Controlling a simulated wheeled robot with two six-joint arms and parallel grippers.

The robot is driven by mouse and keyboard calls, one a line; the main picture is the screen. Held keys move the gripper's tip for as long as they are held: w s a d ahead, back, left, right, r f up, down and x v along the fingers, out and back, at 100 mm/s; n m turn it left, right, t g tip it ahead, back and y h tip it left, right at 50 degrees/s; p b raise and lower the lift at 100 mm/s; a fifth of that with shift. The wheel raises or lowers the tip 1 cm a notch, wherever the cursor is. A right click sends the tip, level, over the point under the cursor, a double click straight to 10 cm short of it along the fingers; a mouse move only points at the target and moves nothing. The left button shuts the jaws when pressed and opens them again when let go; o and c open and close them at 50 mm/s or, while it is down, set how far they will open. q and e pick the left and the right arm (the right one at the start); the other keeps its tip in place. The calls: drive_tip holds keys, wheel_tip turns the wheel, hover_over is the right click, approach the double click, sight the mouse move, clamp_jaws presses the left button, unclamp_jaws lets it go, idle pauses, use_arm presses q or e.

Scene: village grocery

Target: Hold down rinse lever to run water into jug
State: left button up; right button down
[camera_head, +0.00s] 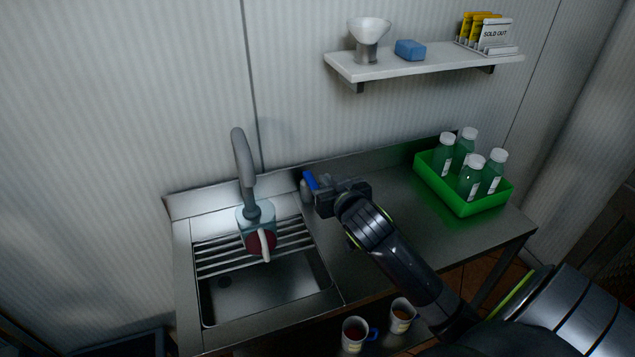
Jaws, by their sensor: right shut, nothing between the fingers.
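The jug (242,218) is pale and see-through, with a dark red part and a light handle on its near side. It is at the slatted rack in the sink, under the grey curved spout (241,160). The blue rinse lever (310,180) stands on a small grey post at the back of the counter, right of the spout. My right gripper (312,197) is shut and empty, with its fingertips close beside the lever and its post. I cannot tell whether they touch. I cannot make out any water. My left gripper is not in view.
A green crate (481,207) with several capped bottles stands on the counter at right. Two mugs (354,335) (401,317) are low at the front. A wall shelf (430,63) holds a white funnel-shaped item, a blue block and packets.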

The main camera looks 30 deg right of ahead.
drive_tip(key=p, duration=0.1)
hover_over(311, 181)
drive_tip(key=s, duration=0.4)
drive_tip(key=f, duration=0.2)
drive_tip(key=shift+w+a+f, duration=0.1)
drive_tip(key=shift+a+f, duration=0.05)
drive_tip(key=shift+f, duration=0.8)
drive_tip(key=shift+a+f, duration=0.15)
drive_tip(key=shift+f, duration=0.75)
